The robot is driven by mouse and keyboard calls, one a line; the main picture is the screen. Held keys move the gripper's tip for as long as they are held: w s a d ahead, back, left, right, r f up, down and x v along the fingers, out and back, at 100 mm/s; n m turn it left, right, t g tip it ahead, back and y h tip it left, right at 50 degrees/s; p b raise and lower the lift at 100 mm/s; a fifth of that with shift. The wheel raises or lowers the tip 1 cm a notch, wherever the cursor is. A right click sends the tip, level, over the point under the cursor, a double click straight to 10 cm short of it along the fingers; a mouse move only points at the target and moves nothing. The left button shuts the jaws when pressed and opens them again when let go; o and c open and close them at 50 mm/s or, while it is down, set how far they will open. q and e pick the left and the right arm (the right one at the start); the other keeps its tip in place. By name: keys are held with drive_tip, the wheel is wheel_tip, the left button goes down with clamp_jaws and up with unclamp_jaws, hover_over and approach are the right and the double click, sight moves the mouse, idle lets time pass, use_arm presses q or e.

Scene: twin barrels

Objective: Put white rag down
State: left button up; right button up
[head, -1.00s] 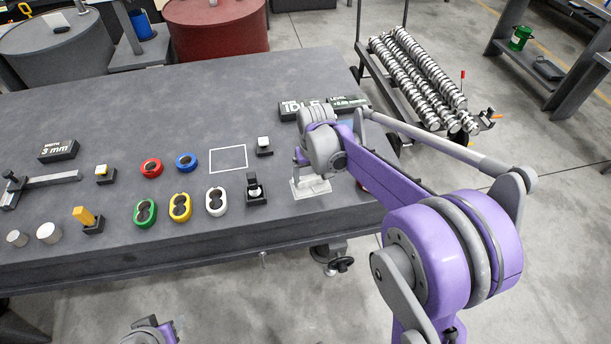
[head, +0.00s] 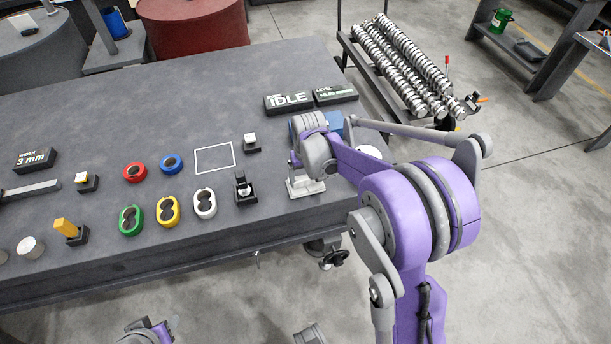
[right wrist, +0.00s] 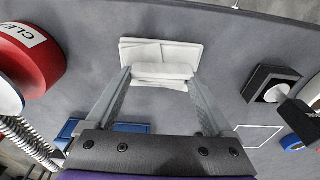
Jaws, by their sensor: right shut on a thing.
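The white rag (head: 305,188) lies folded on the grey table near its front edge, right of the black stand. It also shows in the right wrist view (right wrist: 160,50), with a raised fold between my fingers. My right gripper (head: 305,172) points down over the rag and is shut on that fold, one finger at each side (right wrist: 160,78). The rag appears to rest on the tabletop. A purple and grey part of my left arm shows at the bottom edge of the head view, with what may be its gripper (head: 165,328); its jaws are unclear.
A black stand (head: 243,190) and a white square outline (head: 215,158) lie left of the rag. A red container (right wrist: 32,58) with a white label stands close on its other side. A blue item (head: 336,122) and black display boxes (head: 288,102) are behind.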

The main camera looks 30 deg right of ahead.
sight(307, 188)
drive_tip(key=shift+f, duration=0.1)
drive_tip(key=o, duration=1.5)
drive_tip(key=shift+r, duration=0.4)
wheel_tip(307, 188, up, 11)
drive_tip(key=s+p, duration=0.1)
drive_tip(key=s+a+f+n+t, duration=0.1)
drive_tip(key=s+a, duration=0.4)
drive_tip(key=s, duration=0.5)
drive_tip(key=s+a+f+n+t, duration=0.1)
drive_tip(key=s+a, duration=0.4)
drive_tip(key=s, duration=0.6)
drive_tip(key=shift+a+f+n+t, duration=0.2)
drive_tip(key=shift+f+n+t, duration=0.2)
drive_tip(key=shift+f+t, duration=0.45)
